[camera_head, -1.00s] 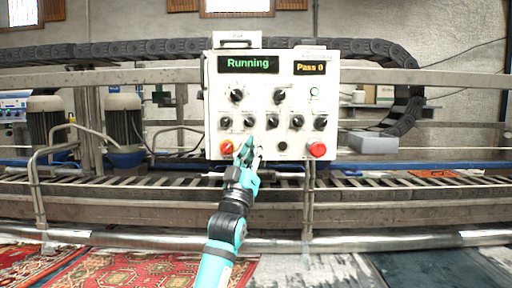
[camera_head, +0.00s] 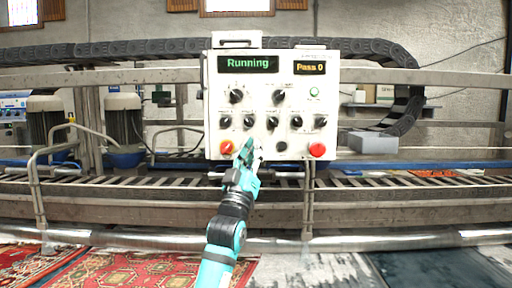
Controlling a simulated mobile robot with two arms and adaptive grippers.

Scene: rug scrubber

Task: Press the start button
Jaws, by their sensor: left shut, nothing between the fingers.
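A white control panel (camera_head: 265,92) stands in the middle of the view. Its left display (camera_head: 247,64) reads "Running" and its right display (camera_head: 310,68) reads "Pass 0". A red button (camera_head: 317,150) is at the lower right, and an orange-red one (camera_head: 226,147) at the lower left. Several black knobs fill the rest. My left gripper (camera_head: 248,146) is shut and empty in front of the panel's lower edge, right of the orange-red button. I cannot tell whether it touches the panel. My right gripper is out of view.
Metal rails and a roller bed (camera_head: 400,188) run across behind and below the panel. A black cable chain (camera_head: 130,48) arches above. Patterned red rugs (camera_head: 135,268) lie below at left. Two motors (camera_head: 123,118) stand at left.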

